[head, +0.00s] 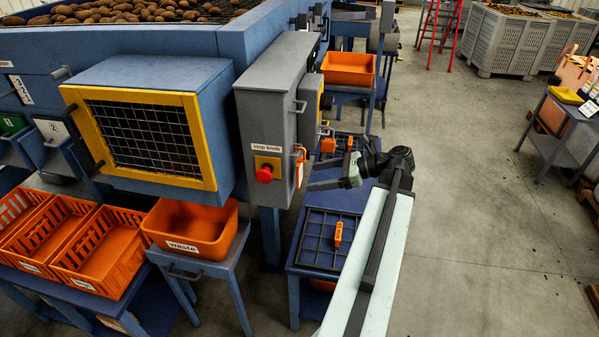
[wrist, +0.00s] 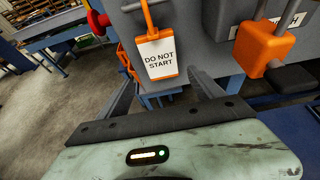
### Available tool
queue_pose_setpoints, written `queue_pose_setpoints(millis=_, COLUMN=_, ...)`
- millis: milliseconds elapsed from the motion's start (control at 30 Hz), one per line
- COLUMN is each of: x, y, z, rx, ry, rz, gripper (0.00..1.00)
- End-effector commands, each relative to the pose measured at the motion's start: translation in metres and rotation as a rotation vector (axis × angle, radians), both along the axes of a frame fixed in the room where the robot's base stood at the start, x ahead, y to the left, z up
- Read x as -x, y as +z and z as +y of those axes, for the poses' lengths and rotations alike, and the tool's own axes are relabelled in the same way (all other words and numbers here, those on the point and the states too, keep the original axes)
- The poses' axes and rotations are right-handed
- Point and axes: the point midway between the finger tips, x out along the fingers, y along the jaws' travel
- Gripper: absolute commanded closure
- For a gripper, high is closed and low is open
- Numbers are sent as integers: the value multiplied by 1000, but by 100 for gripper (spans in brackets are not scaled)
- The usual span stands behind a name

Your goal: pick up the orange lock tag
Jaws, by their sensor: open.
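The orange lock tag (wrist: 161,58), with a white "DO NOT START" label, hangs by an orange loop from a bar on the grey control box in the wrist view. In the head view it shows edge-on as an orange strip (head: 299,166) on the box's right side. My gripper (wrist: 163,88) is open and empty, its two fingers spread below and to either side of the tag in the wrist view. In the head view my gripper (head: 312,182) is just right of the box, pointing left at it. I cannot tell the exact gap to the tag.
An orange padlock-like block (wrist: 262,48) hangs right of the tag. The red stop knob (head: 264,174) is on the box front. Below my gripper, a dark tray (head: 316,222) holds a small orange item (head: 338,234). An orange waste bin (head: 195,228) stands left.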

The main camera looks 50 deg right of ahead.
Motion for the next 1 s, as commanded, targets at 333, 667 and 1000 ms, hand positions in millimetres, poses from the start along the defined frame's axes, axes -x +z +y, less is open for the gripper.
queue_pose_setpoints(millis=333, x=-25, y=-18, z=11, rx=1, ry=-7, rz=0, gripper=24)
queue_pose_setpoints(millis=667, x=-40, y=-21, z=19, rx=2, ry=-11, rz=0, gripper=24)
queue_pose_setpoints(millis=1000, x=-39, y=-21, z=18, rx=2, ry=-11, rz=0, gripper=90)
